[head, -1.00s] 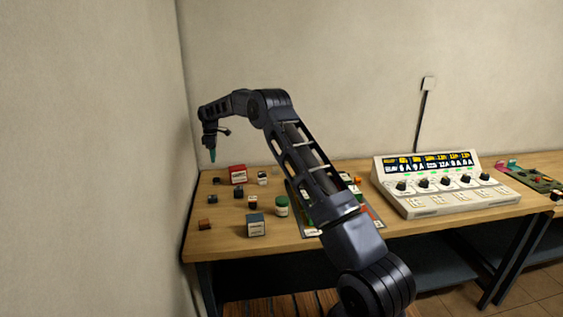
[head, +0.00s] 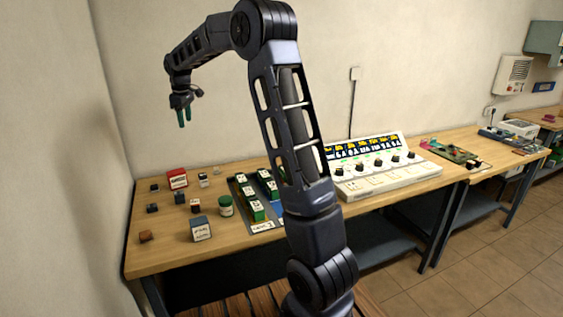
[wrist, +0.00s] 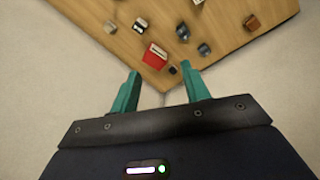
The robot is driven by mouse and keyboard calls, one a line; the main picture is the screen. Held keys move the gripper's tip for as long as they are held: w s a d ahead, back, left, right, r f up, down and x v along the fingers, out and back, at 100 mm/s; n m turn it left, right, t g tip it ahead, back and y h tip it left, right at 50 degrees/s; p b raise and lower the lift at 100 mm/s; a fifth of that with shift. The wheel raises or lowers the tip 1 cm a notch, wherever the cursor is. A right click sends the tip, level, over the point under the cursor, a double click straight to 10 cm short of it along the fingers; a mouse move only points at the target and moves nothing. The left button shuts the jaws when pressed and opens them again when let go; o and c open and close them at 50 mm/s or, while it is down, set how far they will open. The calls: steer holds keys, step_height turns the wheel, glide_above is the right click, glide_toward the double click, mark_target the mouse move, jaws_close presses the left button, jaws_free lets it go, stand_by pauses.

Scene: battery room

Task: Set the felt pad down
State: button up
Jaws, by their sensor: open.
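My gripper (head: 184,117) is open and empty, high above the far left part of the wooden table. Its two teal fingers stand apart in the wrist view (wrist: 161,88), with nothing between them. A small dark piece (head: 154,188) lies on the table near the back left corner, left of a red box. It also shows in the wrist view (wrist: 173,70), beyond the fingertips and clear of them. It may be the felt pad, but it is too small for me to tell.
The table (head: 165,259) meets walls at its back and left. The red box (head: 177,179), several small dark blocks, a blue-grey box (head: 201,229) and a green jar (head: 225,206) stand there. A white console (head: 374,176) stands to the right.

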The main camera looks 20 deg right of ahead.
steer(key=s+d+r+m+t, duration=0.1)
steer(key=s+d+r+m, duration=0.2)
steer(key=s+d, duration=0.6)
steer(key=s+d+r+m+t, duration=0.1)
steer(key=s+d+r+m, duration=0.35)
steer(key=s, duration=0.95)
steer(key=s+d+f+m, duration=0.2)
steer(key=s+d+f, duration=0.2)
steer(key=s, duration=0.7)
steer(key=s+d+f+m+t, duration=0.1)
steer(key=s+d+f, duration=0.3)
steer(key=s, duration=0.7)
steer(key=shift+s+d+f+m, duration=0.3)
steer(key=shift+s+f+m, duration=0.05)
steer(key=shift+f+m, duration=0.45)
